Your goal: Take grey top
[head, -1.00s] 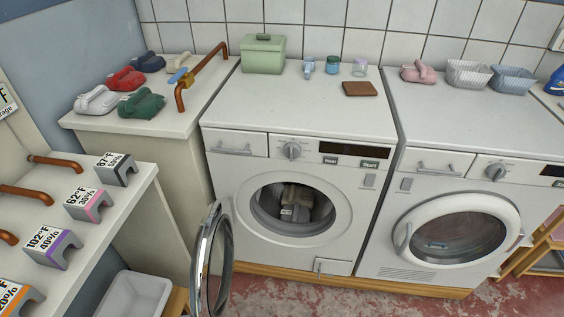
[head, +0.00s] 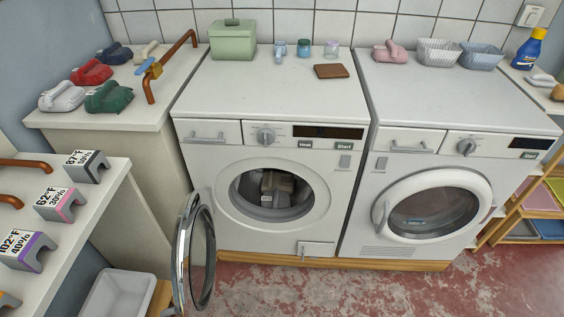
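Several pieces of grey and beige-brown laundry (head: 276,188) lie bunched in the drum of the left front-loading machine (head: 262,147). Its round door (head: 195,255) stands swung open to the left. I cannot tell which piece is the grey top, as the drum is dark and the pieces overlap. A pale grey-white bundle (head: 62,97) lies on the left counter (head: 140,117), beside a red bundle (head: 91,73) and a green bundle (head: 109,97). Neither of my grippers is in view.
The right machine's door (head: 433,206) is shut. A green box (head: 232,40), small jars and a brown slab (head: 331,71) stand on the left machine. A grey bin (head: 120,296) is at lower left, near the open door. The red floor (head: 380,286) in front is mostly clear.

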